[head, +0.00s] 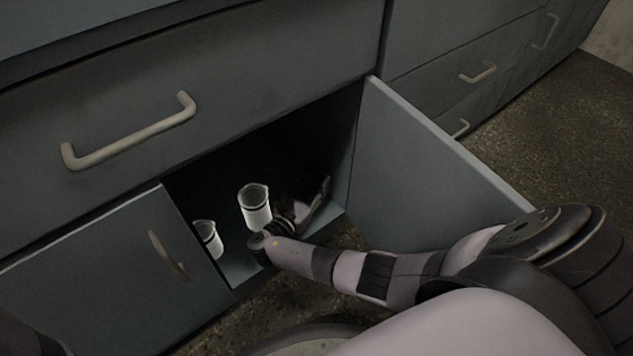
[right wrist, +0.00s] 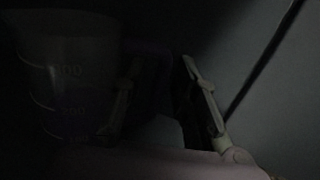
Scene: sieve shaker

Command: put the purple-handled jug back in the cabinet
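A white jug (head: 256,207) stands upright inside the open cabinet (head: 345,190). My right gripper (head: 304,194) reaches into the cabinet just to the right of this jug. Its fingers are spread apart, and it looks open. In the right wrist view, a jug with measuring marks (right wrist: 68,85) is close on the left, very dim. A faint purple tint shows at its upper right, near the left finger; the handle itself is hard to make out. The right gripper (right wrist: 160,85) shows two separated fingers there. I see nothing clearly held between them. My left gripper is not in view.
A second, smaller-looking white jug (head: 208,239) stands to the left in the cabinet. The right cabinet door (head: 430,165) is swung open beside my right arm. The left door (head: 110,275) is shut. A drawer (head: 240,75) is closed above the dark opening.

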